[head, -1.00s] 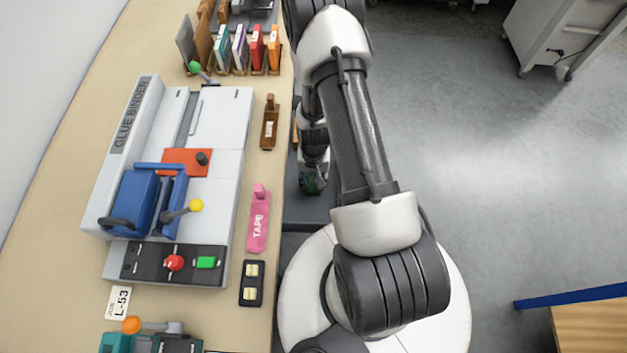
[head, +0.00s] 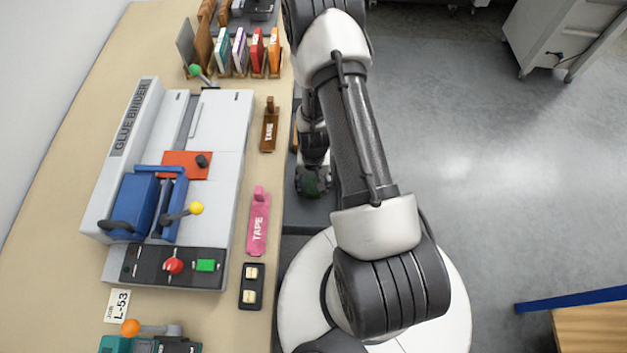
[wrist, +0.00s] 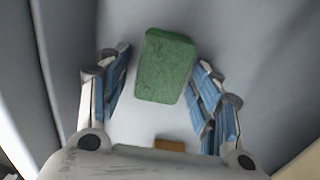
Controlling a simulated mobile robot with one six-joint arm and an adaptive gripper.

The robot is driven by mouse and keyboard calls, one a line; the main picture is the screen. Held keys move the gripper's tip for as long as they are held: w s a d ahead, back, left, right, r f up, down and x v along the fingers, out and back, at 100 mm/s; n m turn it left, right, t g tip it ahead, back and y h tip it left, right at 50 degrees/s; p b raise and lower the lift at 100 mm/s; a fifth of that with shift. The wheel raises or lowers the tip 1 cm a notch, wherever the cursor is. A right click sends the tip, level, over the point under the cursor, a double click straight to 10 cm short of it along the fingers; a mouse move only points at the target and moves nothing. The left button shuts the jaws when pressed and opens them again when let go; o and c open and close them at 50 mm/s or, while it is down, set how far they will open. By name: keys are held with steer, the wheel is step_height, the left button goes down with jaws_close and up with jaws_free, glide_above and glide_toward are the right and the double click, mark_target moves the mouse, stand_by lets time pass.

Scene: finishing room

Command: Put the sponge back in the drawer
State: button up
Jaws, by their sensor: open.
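The green sponge (wrist: 165,66) shows in the wrist view, slightly tilted, between and just beyond the fingertips of my gripper (wrist: 163,80). The gripper is open, with blue-padded fingers on either side of the sponge. A gap shows on the left; on the right the finger is very near, and I cannot tell if it touches. In the head view my gripper (head: 312,182) points down beside the bench edge, over a dark grey drawer-like surface (head: 303,215). My arm hides much of it. The sponge is not clear in the head view.
Grey walls flank the gripper in the wrist view, and a small brown piece (wrist: 170,145) lies near the palm. The bench (head: 60,215) holds the glue binder (head: 215,135), a pink tape dispenser (head: 258,225), a brown one (head: 269,130) and a black tray (head: 251,305).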

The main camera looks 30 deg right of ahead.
steer(key=a+r+n+t+p, duration=0.1)
steer(key=a+r+n+p, duration=0.15)
steer(key=r, duration=1.55)
steer(key=a+r+n+t+p, duration=0.1)
steer(key=a+r+p, duration=0.2)
steer(key=r, duration=1.5)
steer(key=s+a+r+n+t, duration=0.1)
steer(key=s+a+r, duration=0.2)
steer(key=s+r, duration=0.4)
steer(key=s+a+r+n+t, duration=0.1)
steer(key=s+a+r+n, duration=0.1)
steer(key=s+r, duration=0.5)
steer(key=shift+s+a+r+t, duration=0.15)
steer(key=shift+a+r+t, duration=0.2)
steer(key=shift+r, duration=0.2)
